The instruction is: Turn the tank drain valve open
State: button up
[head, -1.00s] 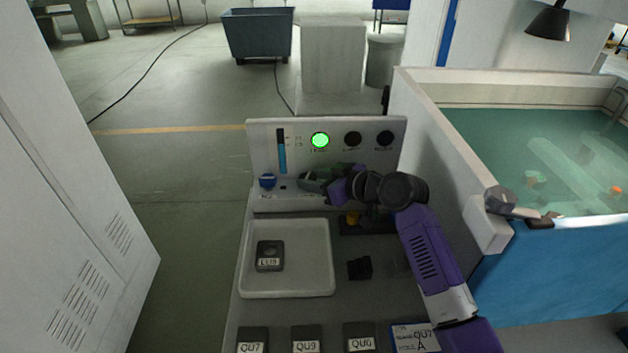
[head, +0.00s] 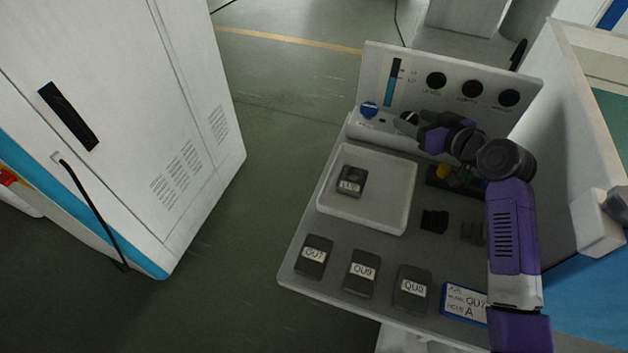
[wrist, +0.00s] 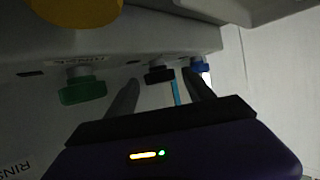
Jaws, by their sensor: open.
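A blue knob (head: 369,109) sits at the left end of the white control panel (head: 530,82); it also shows in the wrist view (wrist: 198,65). The wrist view also shows a black knob (wrist: 158,75) and a green knob (wrist: 84,91). I cannot read which one is the tank drain valve. My gripper (head: 404,122) is at the panel's lower front, right of the blue knob. In the wrist view its open fingers (wrist: 162,90) straddle the line to the black knob, with the blue knob beyond the right fingertip. Nothing is held; contact cannot be told.
The panel carries a blue level gauge (head: 391,85) and several dark lamps. A white tray (head: 398,220) holds a dark block (head: 352,181). Labelled blocks (head: 362,274) and a card (head: 463,301) lie in front. A white cabinet (head: 150,130) stands left, a tank wall (head: 575,140) right.

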jog(key=shift+s+a+r+m+t+h+p, duration=0.15)
jog(key=shift+m+h+p, duration=0.35)
jog(key=shift+p, duration=0.6)
jog(key=shift+w+a+r+m+t+h+p, duration=0.15)
jog(key=shift+m+h+p, duration=0.3)
jog(key=shift+p, duration=0.6)
jog(key=shift+s+a+f+m+t+h+p, duration=0.1)
jog(key=shift+a+f+m+t+h+p, duration=0.05)
jog(key=shift+m+h+p, duration=0.7)
jog(key=shift+s+a+f+m+t+h+p, duration=0.1)
jog(key=shift+a+m+t+h+p, duration=0.05)
jog(key=shift+m+h+p, duration=0.65)
